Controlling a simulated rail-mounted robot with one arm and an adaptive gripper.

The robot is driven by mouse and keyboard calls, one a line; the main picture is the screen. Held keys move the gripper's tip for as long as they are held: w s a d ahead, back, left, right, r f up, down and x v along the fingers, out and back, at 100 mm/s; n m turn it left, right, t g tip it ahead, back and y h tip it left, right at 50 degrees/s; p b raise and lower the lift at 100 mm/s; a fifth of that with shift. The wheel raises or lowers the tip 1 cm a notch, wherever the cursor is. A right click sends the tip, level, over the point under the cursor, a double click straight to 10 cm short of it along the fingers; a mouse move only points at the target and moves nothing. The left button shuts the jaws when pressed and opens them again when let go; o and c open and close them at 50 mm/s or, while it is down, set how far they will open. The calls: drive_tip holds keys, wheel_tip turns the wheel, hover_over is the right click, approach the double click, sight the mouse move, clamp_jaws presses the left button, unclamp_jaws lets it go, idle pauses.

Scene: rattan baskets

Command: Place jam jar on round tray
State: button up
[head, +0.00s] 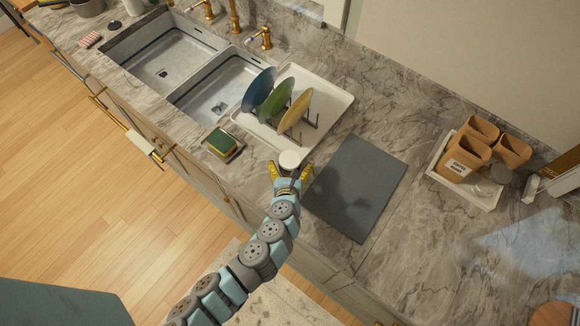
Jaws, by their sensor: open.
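A small round jar with a white lid (289,159) stands on the marble counter, left of the grey mat and in front of the dish rack tray. I take it for the jam jar; its contents cannot be told. My gripper (289,172) is open, with its yellow fingers on either side of the jar. Whether the fingers touch it cannot be told. My gripper hides part of the jar's lower side. A round brown wooden piece (553,315) at the bottom right corner, cut off by the picture edge, may be the round tray.
A white tray (337,101) holds a rack with coloured plates. A sponge (221,141) lies left of the jar. A dark grey mat (355,185) lies to the right. A white tray (488,201) holds tan containers and a grey-topped jar. Counter between mat and wooden piece is clear.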

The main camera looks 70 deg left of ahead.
sight(286, 166)
drive_tip(key=c, duration=1.2)
drive_tip(key=shift+c, duration=0.2)
drive_tip(key=shift+r, duration=0.2)
drive_tip(key=shift+r, duration=0.55)
drive_tip(key=s+d+r, duration=0.1)
drive_tip(key=r, duration=0.1)
drive_tip(key=d+r, duration=0.1)
drive_tip(key=r, duration=0.1)
drive_tip(key=s+d+r+p, duration=0.1)
drive_tip(key=r, duration=0.2)
drive_tip(key=shift+s+d, duration=0.2)
drive_tip(key=shift+s, duration=0.1)
drive_tip(key=s+a+p+v, duration=0.1)
drive_tip(key=p+v, duration=0.3)
drive_tip(key=v, duration=0.6)
drive_tip(key=shift+s+d+r, duration=0.25)
drive_tip(key=shift+s+r, duration=0.1)
drive_tip(key=shift+s, duration=0.05)
